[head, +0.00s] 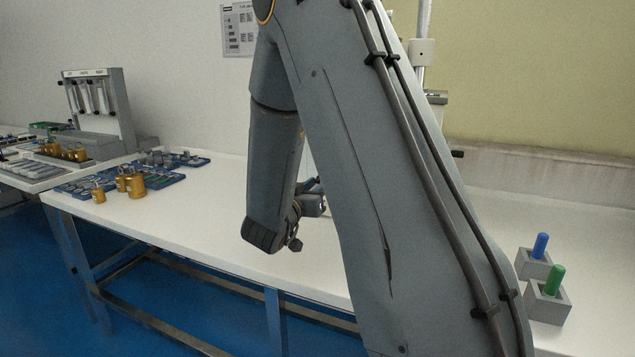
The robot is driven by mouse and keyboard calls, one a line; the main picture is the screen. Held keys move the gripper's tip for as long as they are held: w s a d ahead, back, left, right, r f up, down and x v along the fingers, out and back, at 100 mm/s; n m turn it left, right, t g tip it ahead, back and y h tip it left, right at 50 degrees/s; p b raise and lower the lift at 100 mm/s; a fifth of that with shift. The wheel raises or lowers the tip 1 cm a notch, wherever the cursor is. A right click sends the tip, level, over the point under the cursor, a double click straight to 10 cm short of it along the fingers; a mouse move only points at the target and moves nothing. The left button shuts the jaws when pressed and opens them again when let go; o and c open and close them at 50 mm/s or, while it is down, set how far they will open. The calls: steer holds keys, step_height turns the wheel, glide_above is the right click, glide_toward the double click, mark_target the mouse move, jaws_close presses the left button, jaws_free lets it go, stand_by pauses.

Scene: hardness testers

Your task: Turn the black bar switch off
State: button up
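I cannot make out the black bar switch; my own arm covers the middle of the head view. Behind the arm, parts of a tester (423,52) show: a pale upright column with a grey block on it. A small black piece (457,154) sticks out to the right of the arm, lower down; I cannot tell what it is. My wrist parts show over the table, left of the large arm link. My gripper's fingers are hidden, so I cannot see whether they hold anything.
The white table (215,205) is bare at its front middle. Brass weights (135,185) and blue trays (180,158) stand at the left, by a grey rack device (100,100). Grey blocks with a blue peg (540,246) and a green peg (553,280) are at the right.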

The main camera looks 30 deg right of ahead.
steer(key=shift+n+p, duration=6.9)
steer(key=shift+n, duration=1.3)
steer(key=o, duration=1)
steer(key=shift+o, duration=0.2)
steer(key=b+v, duration=0.1)
steer(key=v, duration=0.6)
steer(key=shift+s+a, duration=0.2)
steer(key=shift+a, duration=0.15)
